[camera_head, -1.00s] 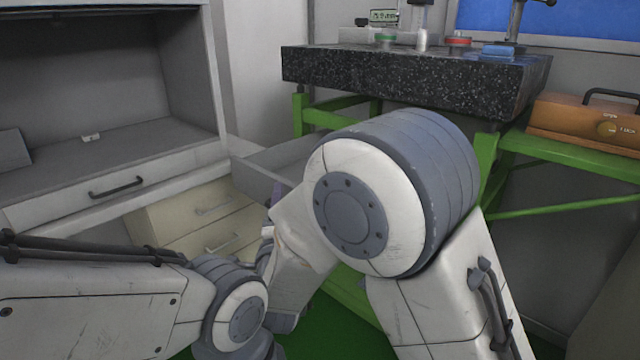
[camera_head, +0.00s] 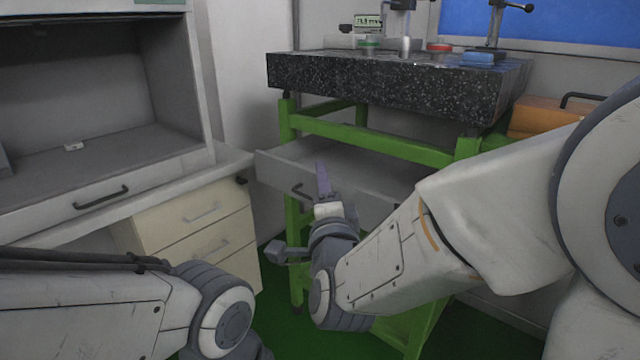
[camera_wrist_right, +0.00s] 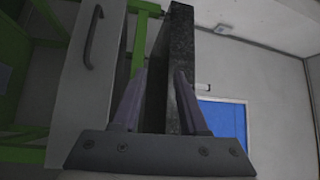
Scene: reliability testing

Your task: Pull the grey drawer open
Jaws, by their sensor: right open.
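The grey drawer (camera_head: 277,172) hangs under a dark granite slab and stands partly out, its inside showing. Its dark handle (camera_head: 303,191) is on the front panel. My right gripper (camera_head: 322,178) is in front of the drawer, just right of this handle, with its fingers pointing up in the picture. In the right wrist view its two fingers (camera_wrist_right: 160,100) are apart with nothing gripped between them. There the handle (camera_wrist_right: 92,38) on the drawer front (camera_wrist_right: 75,100) lies left of both fingers, outside them. My left arm shows at the lower left, but its gripper is out of view.
The granite slab (camera_head: 390,85) rests on a green frame (camera_head: 365,135) around the drawer. A cream drawer cabinet (camera_head: 195,225) under a bench stands left of it. An orange box (camera_head: 545,115) is at right. Green floor shows below.

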